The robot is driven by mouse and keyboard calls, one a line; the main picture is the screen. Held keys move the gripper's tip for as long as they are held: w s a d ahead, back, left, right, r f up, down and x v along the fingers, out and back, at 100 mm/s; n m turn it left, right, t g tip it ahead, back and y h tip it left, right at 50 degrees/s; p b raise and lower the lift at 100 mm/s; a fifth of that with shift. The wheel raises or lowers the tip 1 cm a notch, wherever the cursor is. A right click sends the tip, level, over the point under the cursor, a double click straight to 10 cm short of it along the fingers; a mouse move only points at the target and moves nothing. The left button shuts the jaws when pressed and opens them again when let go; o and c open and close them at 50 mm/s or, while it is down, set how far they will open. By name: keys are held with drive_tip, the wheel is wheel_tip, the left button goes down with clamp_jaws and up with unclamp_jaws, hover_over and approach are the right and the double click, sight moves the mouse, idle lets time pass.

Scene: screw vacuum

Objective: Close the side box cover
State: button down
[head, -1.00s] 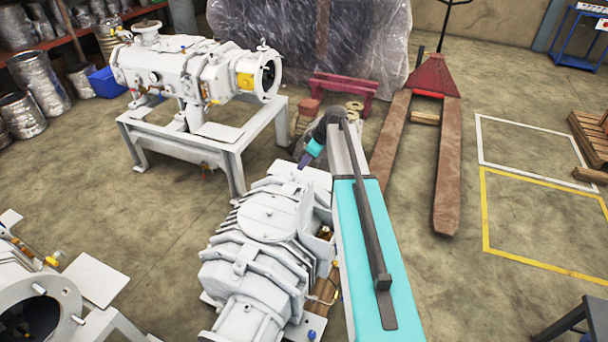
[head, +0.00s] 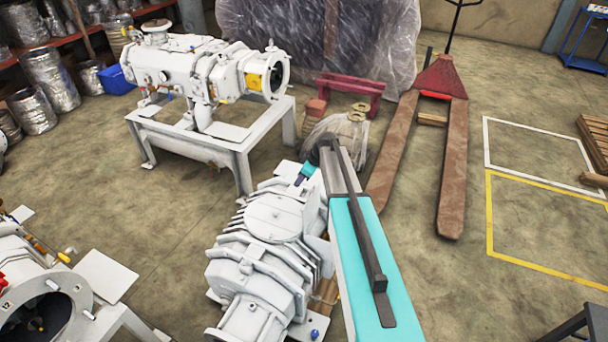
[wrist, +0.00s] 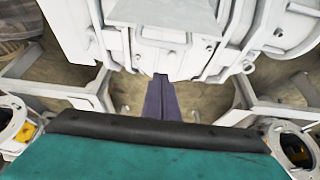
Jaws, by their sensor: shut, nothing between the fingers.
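The white screw vacuum pump (head: 270,225) stands below and left of my arm in the head view. On its right side a flat white panel, which looks like the side box cover (head: 321,257), stands beside the body. My arm partly hides it, so I cannot tell whether it is fully closed. My gripper (head: 301,180) is above the pump's far end. In the wrist view its purple fingers (wrist: 160,98) are together, empty, pointing at white pump housing (wrist: 165,50); I cannot tell whether they touch it.
Another white pump on a frame (head: 195,75) stands behind left, and part of another (head: 40,300) shows at lower left. A red pallet jack (head: 440,85) and a plastic-wrapped load (head: 320,45) stand behind. The floor on the right is mostly clear.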

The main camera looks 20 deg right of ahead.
drive_tip(key=s+d+p, duration=0.1)
drive_tip(key=s+d, duration=0.1)
drive_tip(key=s, duration=0.1)
drive_tip(key=shift+d+f, duration=0.15)
drive_tip(key=shift+d, duration=0.25)
drive_tip(key=shift+w+d, duration=0.1)
drive_tip(key=shift+d, duration=0.25)
drive_tip(key=shift+a, duration=0.4)
